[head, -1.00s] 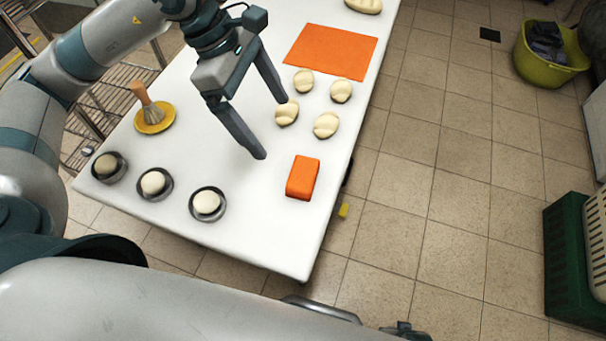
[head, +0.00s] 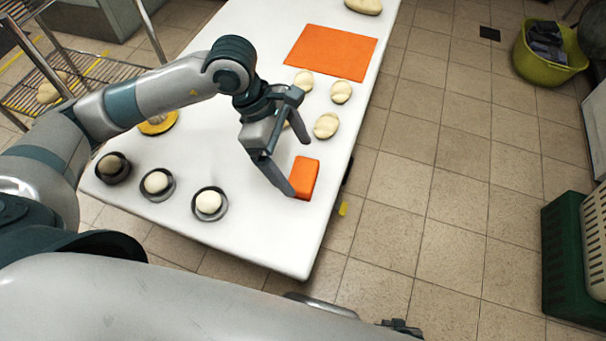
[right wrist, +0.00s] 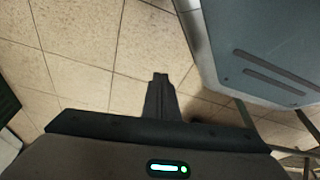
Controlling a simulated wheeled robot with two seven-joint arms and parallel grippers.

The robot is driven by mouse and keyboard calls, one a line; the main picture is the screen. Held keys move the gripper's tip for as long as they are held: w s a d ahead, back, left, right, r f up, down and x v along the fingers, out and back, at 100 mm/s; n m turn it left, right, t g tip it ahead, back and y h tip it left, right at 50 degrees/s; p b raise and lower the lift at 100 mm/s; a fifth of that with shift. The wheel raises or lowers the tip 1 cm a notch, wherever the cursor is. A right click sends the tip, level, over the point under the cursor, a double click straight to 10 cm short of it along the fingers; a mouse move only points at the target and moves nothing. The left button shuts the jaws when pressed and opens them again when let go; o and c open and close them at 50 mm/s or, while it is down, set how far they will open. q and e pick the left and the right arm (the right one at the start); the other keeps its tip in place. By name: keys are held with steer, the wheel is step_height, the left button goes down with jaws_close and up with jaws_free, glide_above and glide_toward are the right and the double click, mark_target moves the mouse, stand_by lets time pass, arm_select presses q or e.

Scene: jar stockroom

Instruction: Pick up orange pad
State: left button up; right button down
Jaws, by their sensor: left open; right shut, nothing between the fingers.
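A small, thick orange pad (head: 305,179) lies on the white table near its right edge. My left gripper (head: 298,167) is open and empty in the head view. One finger reaches to the pad's left side and overlaps it in the picture; the other is near the pad's far end. I cannot tell whether either finger touches it. A larger flat orange sheet (head: 331,52) lies farther back on the table. My right gripper (right wrist: 160,78) is shut and empty in the right wrist view, over the tiled floor and away from the table.
Several pale dough pieces (head: 326,126) lie just beyond the pad. Dough balls in dark round tins (head: 209,204) stand at the table's near left. A yellow dish (head: 158,124) is partly hidden by my left arm. The table's front corner is clear.

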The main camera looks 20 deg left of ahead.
mark_target(303, 173)
steer(key=shift+w+r, duration=0.1)
steer(key=shift+r, duration=0.05)
arm_select(q)
steer(key=shift+d+f, duration=0.15)
steer(key=shift+f, duration=0.1)
steer(key=shift+d+f+p, duration=0.15)
steer(key=shift+f+p, duration=0.2)
steer(key=shift+p+x, duration=0.4)
steer(key=shift+x, duration=1.55)
arm_select(e)
steer(key=shift+w+a+r+t, duration=0.3)
steer(key=shift+w+a+t, duration=0.1)
steer(key=shift+w+a, duration=0.2)
arm_select(q)
steer(key=shift+s, duration=0.1)
steer(key=c, duration=1.1)
steer(key=shift+c, duration=0.2)
steer(key=shift+r, duration=0.15)
